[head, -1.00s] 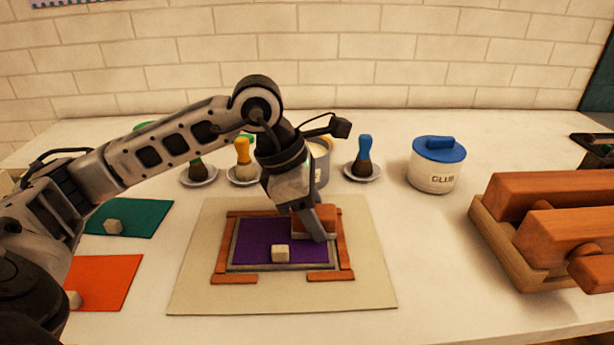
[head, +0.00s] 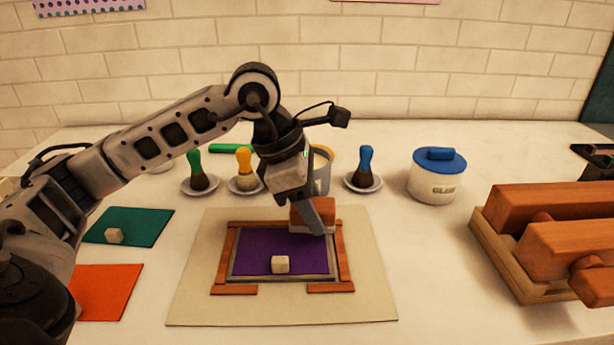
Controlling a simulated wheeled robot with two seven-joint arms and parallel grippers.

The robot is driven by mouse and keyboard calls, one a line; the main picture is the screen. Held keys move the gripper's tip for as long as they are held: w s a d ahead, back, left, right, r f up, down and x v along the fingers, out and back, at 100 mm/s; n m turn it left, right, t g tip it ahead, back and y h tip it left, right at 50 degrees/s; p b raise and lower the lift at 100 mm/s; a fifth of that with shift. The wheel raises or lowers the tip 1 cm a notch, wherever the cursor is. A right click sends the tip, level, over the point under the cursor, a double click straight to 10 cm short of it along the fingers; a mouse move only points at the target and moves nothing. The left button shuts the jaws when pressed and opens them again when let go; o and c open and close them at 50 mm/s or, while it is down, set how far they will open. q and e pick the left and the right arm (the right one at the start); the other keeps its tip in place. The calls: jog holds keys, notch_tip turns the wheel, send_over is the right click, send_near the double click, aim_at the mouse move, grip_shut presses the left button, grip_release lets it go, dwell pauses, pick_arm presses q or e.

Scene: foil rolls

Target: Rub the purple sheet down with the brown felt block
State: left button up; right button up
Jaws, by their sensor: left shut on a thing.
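The purple sheet (head: 272,249) lies inside a dark-edged frame with brown corner strips (head: 228,254), on a beige board (head: 195,290). A small pale cube (head: 280,264) sits on the sheet near its front edge. My left gripper (head: 311,222) is shut on the brown felt block (head: 322,213) at the back right corner of the sheet. The gripper's finger hides part of the block. I cannot tell whether the block touches the sheet. My right gripper is not in view.
A green sheet (head: 145,223) with a small cube (head: 114,235) and an orange sheet (head: 108,290) lie at left. Brushes on saucers (head: 366,171) and a blue-lidded glue pot (head: 436,178) stand behind.

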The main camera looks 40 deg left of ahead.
pick_arm(q)
jog(key=shift+r+p, duration=1.5)
jog(key=shift+r, duration=1.05)
